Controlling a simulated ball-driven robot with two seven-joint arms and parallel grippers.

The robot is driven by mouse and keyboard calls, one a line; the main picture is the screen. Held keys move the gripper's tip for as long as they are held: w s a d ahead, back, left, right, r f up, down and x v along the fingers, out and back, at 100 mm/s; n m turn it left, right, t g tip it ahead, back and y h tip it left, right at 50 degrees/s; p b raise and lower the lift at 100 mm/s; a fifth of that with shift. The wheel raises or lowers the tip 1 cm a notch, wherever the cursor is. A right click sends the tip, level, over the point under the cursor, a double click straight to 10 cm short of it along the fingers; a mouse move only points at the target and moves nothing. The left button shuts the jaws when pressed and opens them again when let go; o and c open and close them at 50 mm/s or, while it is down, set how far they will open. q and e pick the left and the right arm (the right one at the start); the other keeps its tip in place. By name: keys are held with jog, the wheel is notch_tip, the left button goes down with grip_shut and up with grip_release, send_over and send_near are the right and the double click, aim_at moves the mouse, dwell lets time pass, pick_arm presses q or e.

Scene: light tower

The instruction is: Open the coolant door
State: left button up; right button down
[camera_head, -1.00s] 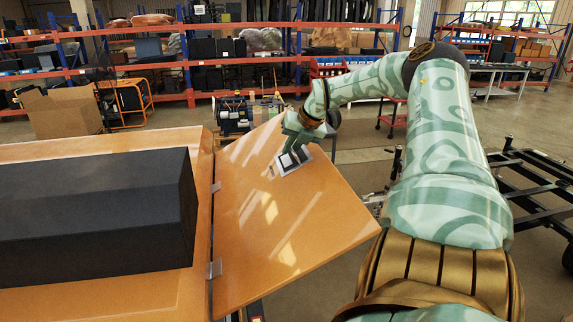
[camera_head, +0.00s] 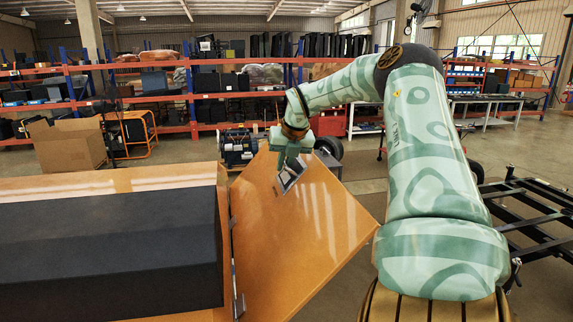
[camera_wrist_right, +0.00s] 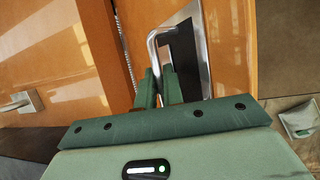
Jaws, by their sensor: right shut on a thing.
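The orange coolant door (camera_head: 315,225) stands swung out on hinges (camera_head: 233,225) along its left edge, beside an orange housing (camera_head: 110,183). A dark block (camera_head: 110,255) shows in the housing. A metal handle with a dark recessed plate (camera_head: 292,179) is near the door's upper edge. My right gripper (camera_head: 284,166) is at this handle. In the right wrist view, the green fingers of my right gripper (camera_wrist_right: 160,88) are closed around the bent metal handle bar (camera_wrist_right: 152,48), in front of its dark plate (camera_wrist_right: 186,60). The fingers partly hide the bar. My left gripper is out of view.
A black wheeled frame (camera_head: 535,210) stands at the right. A cardboard box (camera_head: 66,145) and an orange-framed machine (camera_head: 135,130) stand at the back left. Loaded shelves (camera_head: 220,85) line the back. Open floor shows behind the door.

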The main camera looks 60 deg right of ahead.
jog(key=shift+a+f, duration=0.15)
jog(key=shift+f, duration=0.05)
jog(key=c, duration=1.9)
grip_release()
jog(key=shift+c, duration=0.2)
jog(key=shift+o, duration=0.6)
jog(key=shift+w+a, duration=0.1)
jog(key=shift+w, duration=0.15)
jog(key=shift+r, duration=0.1)
jog(key=shift+s, duration=0.1)
jog(key=shift+r, duration=0.1)
jog(key=b+v, duration=0.1)
jog(key=v, duration=1.5)
